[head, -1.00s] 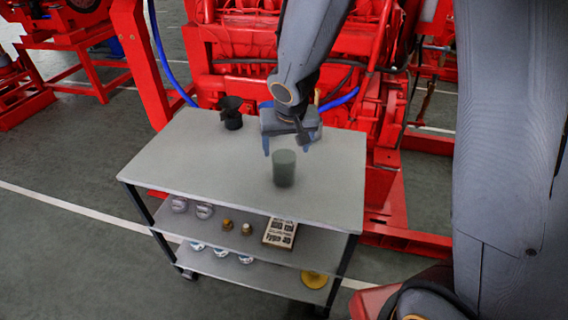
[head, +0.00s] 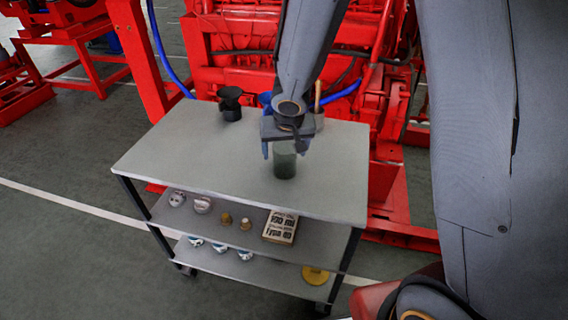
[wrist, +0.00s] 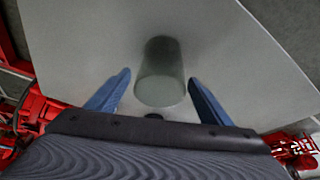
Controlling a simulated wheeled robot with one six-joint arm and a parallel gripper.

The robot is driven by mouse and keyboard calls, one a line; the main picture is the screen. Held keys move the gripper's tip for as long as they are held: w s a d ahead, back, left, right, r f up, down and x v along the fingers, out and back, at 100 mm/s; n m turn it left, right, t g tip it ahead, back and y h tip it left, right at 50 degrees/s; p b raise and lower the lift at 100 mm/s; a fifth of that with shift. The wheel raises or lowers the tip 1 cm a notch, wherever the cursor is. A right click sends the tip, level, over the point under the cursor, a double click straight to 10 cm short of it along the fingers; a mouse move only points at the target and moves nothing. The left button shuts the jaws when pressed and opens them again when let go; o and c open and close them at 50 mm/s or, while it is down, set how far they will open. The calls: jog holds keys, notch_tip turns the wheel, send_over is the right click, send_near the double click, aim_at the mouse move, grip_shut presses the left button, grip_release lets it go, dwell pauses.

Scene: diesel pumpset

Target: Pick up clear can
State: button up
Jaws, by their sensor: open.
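The clear can (head: 284,164) stands upright on the top shelf of the grey cart (head: 180,150). It looks like a greenish, see-through cylinder. My gripper (head: 284,152) is open, with its blue fingers at the can's upper part in the head view. In the wrist view the can (wrist: 160,78) shows between and just beyond the fingertips of my gripper (wrist: 160,80), with a gap on each side. The can's upper part is partly hidden by my gripper in the head view.
A black cup-like object (head: 230,103) stands at the cart's back left, and a blue item (head: 265,100) is behind my gripper. Lower shelves hold gauges, brass fittings and a box (head: 281,227). Red machinery (head: 250,60) stands behind. The cart top's left and front are clear.

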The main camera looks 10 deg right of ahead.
jog(key=shift+c, duration=0.3)
jog(key=c, duration=1.1)
jog(key=shift+r, duration=0.15)
